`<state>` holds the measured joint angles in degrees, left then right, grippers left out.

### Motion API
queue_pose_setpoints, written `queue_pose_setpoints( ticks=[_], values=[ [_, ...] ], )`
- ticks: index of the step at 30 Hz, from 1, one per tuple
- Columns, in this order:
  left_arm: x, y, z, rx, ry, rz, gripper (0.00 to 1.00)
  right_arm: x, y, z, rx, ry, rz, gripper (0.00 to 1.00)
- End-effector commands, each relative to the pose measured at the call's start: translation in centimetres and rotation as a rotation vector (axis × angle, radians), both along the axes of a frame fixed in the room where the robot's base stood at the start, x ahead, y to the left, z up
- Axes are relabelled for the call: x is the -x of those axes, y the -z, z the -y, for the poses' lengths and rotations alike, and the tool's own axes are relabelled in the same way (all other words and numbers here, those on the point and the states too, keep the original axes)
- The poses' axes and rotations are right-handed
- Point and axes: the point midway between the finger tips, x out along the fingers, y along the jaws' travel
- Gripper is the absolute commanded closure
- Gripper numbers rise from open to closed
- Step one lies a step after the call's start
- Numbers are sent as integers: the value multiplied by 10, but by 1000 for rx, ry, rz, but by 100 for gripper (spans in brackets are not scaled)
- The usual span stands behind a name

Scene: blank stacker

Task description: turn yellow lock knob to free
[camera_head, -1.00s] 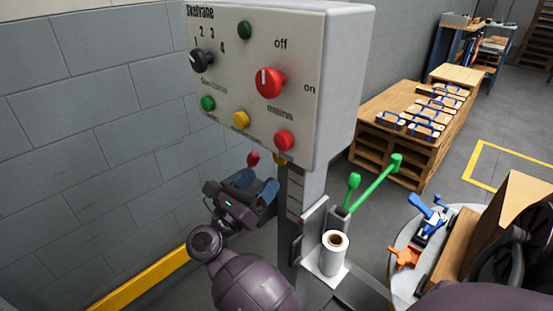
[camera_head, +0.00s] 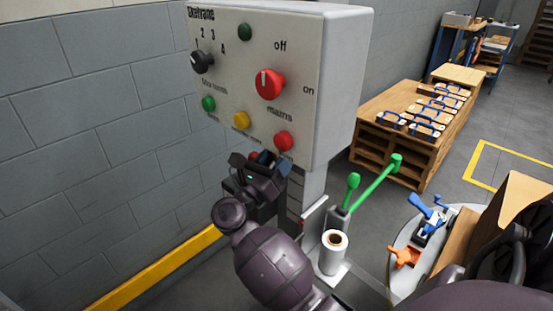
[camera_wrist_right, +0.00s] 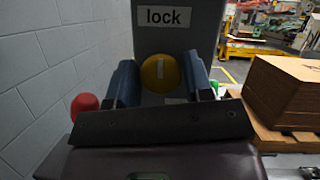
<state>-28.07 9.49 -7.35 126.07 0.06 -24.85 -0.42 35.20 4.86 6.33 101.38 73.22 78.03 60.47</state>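The yellow lock knob (camera_wrist_right: 160,73) sits on the grey post under a "lock" label (camera_wrist_right: 168,17) in the right wrist view. Its pale pointer mark stands upright. My right gripper (camera_wrist_right: 161,80) is open, with one blue finger on each side of the knob. The fingers look close to its sides; I cannot tell whether they touch it. In the head view my right gripper (camera_head: 268,160) is just under the control box, and the lock knob is hidden there. My left gripper is not in view.
The control box (camera_head: 335,90) overhangs the gripper, with a red mains knob (camera_head: 269,84) and a yellow button (camera_head: 241,120). A red knob (camera_wrist_right: 85,105) is left of the gripper. Green levers (camera_head: 372,185) and a white roll (camera_head: 333,255) stand to the right. A block wall is left.

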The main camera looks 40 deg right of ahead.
Motion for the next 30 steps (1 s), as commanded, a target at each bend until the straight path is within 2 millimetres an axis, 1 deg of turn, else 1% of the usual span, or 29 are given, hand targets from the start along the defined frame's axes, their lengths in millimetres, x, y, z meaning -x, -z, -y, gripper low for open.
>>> queue_pose_setpoints(
  ticks=[1, 5, 6, 11, 17, 23, 30],
  values=[
    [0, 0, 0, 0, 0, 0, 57, 0, 0, 0, 0, 0, 0, 61],
    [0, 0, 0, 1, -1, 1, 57, 0, 0, 0, 0, 0, 0, 80],
    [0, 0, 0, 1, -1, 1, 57, 0, 0, 0, 0, 0, 0, 82],
    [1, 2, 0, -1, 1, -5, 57, 0, 1, 0, -2, 0, 11, 82],
    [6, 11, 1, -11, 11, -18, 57, 0, 5, -1, -7, 0, 73, 82],
    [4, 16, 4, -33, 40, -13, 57, -1, 9, -1, -17, 0, 209, 82],
    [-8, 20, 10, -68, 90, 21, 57, -1, 11, -1, -34, 1, 431, 82]
  ],
)
